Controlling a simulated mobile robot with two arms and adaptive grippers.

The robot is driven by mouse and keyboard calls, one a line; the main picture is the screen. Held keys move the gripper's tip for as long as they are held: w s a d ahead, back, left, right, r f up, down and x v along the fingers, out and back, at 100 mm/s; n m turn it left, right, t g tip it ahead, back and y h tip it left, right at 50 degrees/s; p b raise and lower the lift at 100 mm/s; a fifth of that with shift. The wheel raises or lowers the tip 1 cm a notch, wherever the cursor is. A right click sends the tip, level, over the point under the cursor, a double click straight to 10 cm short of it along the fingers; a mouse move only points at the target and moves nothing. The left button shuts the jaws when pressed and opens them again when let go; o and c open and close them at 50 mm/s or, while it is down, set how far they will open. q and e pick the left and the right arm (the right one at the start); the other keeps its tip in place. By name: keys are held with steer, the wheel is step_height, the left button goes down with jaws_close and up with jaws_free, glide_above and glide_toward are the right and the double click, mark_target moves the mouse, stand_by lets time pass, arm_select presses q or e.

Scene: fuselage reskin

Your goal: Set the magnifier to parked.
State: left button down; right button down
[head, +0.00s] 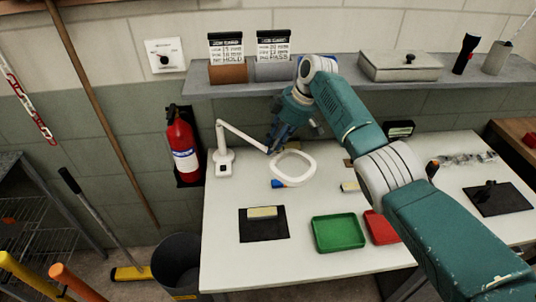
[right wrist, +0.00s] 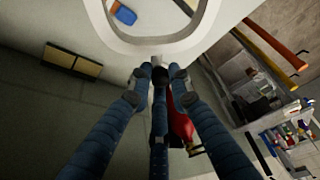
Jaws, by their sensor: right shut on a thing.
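The magnifier is a white lamp-like arm with a ring-shaped head (head: 293,168). Its base (head: 225,164) stands at the table's back left, and its jointed arm reaches out to the right. The ring is held above the table; it also shows large at the top of the right wrist view (right wrist: 150,50). My right gripper (head: 272,146) is shut on the magnifier where the arm meets the ring. Its blue fingers (right wrist: 160,76) close around that short neck, which they partly hide. My left gripper is not in view.
The white table (head: 230,268) holds a black mat (head: 250,230) with a tan block, a green tray (head: 338,233), a red tray (head: 380,228) and a blue item (head: 278,184) near the ring. A grey shelf (head: 220,88) runs above. A fire extinguisher (head: 182,146) hangs left.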

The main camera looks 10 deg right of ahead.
steer(key=shift+a+r, duration=0.1)
steer(key=shift+r, duration=0.05)
steer(key=c, duration=1.6)
jaws_free()
steer(key=shift+a, duration=0.15)
steer(key=shift+d+r, duration=0.3)
steer(key=shift+r, duration=0.05)
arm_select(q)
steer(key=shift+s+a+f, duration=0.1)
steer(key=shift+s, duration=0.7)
arm_select(e)
steer(key=v, duration=1.1)
steer(key=shift+s+a+r, duration=0.1)
